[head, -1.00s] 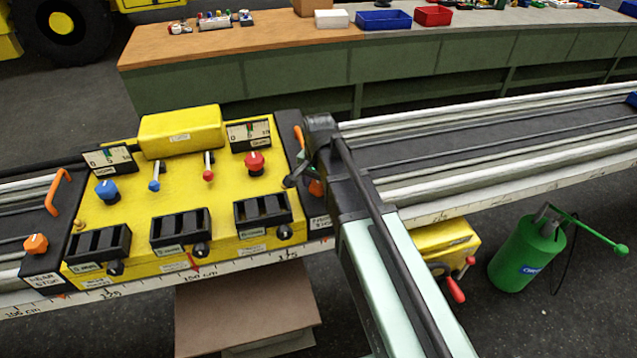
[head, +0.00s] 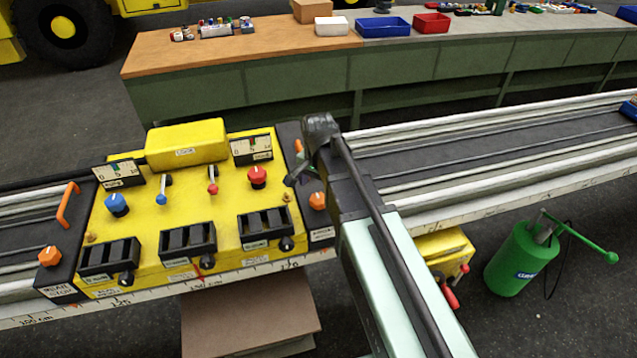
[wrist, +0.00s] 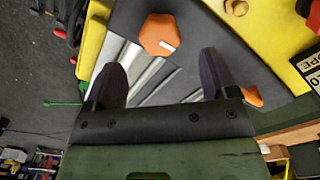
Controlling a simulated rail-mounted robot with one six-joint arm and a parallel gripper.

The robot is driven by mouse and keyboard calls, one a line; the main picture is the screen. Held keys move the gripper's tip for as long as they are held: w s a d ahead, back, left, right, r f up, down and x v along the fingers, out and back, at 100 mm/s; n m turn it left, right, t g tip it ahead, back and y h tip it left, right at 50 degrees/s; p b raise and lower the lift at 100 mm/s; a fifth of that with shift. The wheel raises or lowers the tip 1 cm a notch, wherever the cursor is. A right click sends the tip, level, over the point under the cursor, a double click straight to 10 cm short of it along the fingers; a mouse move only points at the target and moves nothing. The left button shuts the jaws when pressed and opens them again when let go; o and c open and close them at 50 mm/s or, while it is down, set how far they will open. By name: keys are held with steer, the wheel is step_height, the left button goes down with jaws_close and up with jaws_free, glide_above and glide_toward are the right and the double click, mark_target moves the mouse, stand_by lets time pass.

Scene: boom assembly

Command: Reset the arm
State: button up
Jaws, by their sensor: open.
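My gripper (wrist: 160,62) is open and empty in the wrist view, its two dark fingers spread apart. An orange knob (wrist: 160,34) on a dark end plate lies beyond the fingers. In the head view my arm comes up from the bottom, and my gripper (head: 299,172) is at the right end of the yellow control console (head: 190,235), mostly hidden by the arm's end. The orange knob (head: 318,201) also shows there, just left of the arm. I cannot tell from the views whether the fingers touch anything.
The console carries a blue knob (head: 116,204), a red knob (head: 257,177), small levers and dark slotted blocks. Pale rails (head: 480,150) run to the right. A green cylinder (head: 520,260) with a handle stands on the floor. A bench (head: 250,75) with trays is behind.

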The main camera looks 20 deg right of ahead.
step_height(320, 180, up, 5)
steer(key=p, duration=0.3)
steer(key=s+f+n+b, duration=0.2)
steer(key=s+n, duration=0.2)
steer(key=s, duration=0.2)
steer(key=s+f+n+b, duration=0.3)
steer(key=s+n, duration=0.2)
steer(key=s, duration=0.2)
steer(key=shift+s+f+b, duration=0.15)
steer(key=shift+f+b, duration=0.15)
steer(key=shift+d, duration=0.1)
